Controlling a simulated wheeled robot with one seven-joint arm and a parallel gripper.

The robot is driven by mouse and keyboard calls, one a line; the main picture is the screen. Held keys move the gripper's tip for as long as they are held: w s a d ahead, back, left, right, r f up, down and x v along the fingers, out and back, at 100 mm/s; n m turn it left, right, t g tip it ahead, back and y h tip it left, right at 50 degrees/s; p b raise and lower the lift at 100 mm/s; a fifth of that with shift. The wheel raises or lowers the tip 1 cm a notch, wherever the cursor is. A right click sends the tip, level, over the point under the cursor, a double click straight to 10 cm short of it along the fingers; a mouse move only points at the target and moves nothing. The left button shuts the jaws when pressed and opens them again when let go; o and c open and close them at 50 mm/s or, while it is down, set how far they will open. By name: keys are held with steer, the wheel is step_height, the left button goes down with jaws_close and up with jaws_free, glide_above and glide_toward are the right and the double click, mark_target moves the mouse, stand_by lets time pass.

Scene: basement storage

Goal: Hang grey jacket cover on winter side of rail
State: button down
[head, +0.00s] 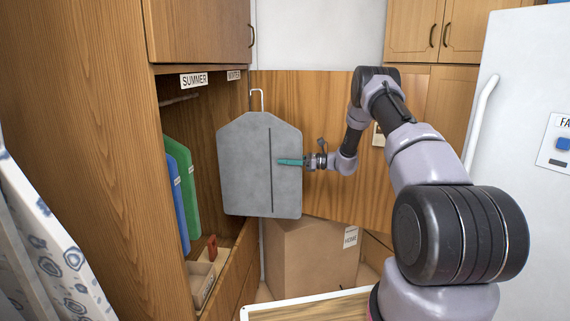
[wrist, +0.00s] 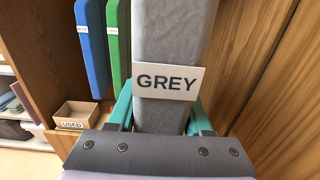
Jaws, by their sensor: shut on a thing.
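The grey jacket cover (head: 243,165) hangs upright in the air in front of the open wardrobe, its white hook (head: 257,97) pointing up and free of any rail. My gripper (head: 291,162) is shut on the cover's right part. In the wrist view the cover (wrist: 172,35) stands edge-on between the teal fingers (wrist: 160,112), with a GREY label (wrist: 168,81). The rail (head: 178,99) shows only in part inside the wardrobe. The SUMMER sign (head: 194,80) is at left above the opening and the WINTER sign (head: 234,75) at right.
A blue cover (head: 177,192) and a green cover (head: 187,182) hang on the summer side. An open box (head: 201,284) marked USED in the wrist view sits at the wardrobe bottom. A cardboard box (head: 310,258) stands below the grey cover. A white fridge (head: 525,90) is at right.

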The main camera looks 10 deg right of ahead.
steer(key=w+d, duration=0.3)
steer(key=w, duration=0.6)
steer(key=shift+w, duration=0.25)
steer(key=shift+s+r, duration=0.1)
steer(key=shift+r, duration=0.05)
stand_by(1.2)
